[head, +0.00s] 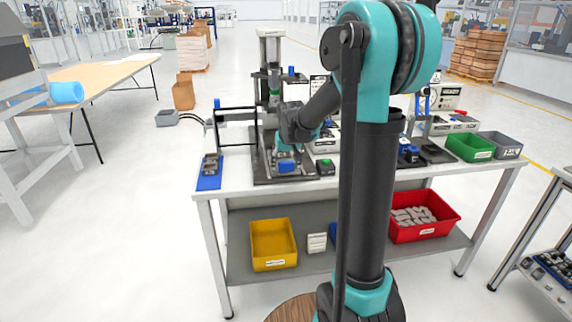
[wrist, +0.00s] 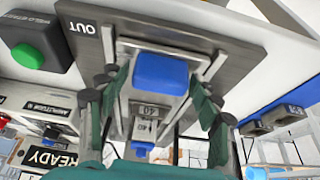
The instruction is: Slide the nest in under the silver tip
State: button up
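The nest (wrist: 199,62) is a grey metal carrier with a blue part (wrist: 160,72) seated in it. It is at the front, OUT-marked end of the dark base plate (wrist: 228,28). In the head view the blue part (head: 286,165) shows low on the plate, below the press. My gripper (wrist: 158,85) is around the nest, one teal finger on each side. The fingers look spread; whether they touch it is unclear. My gripper (head: 287,150) partly hides the nest in the head view. The silver tip hangs under the press head (head: 274,85), but its end is hard to make out.
A green button box (head: 326,167) stands right of the plate, and a blue tray (head: 209,172) lies left. A black frame (head: 232,110) stands behind it. Green (head: 470,148) and grey bins are at the right end. The white bench top is clear between tray and plate.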

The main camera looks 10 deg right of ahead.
grip_shut()
jog(key=w, duration=1.7)
jog(key=shift+w, duration=0.4)
jog(key=shift+o, duration=1.7)
grip_release()
jog(key=shift+r, duration=0.1)
jog(key=v, duration=1.1)
jog(key=shift+s+r, duration=0.25)
jog(key=shift+r, duration=0.1)
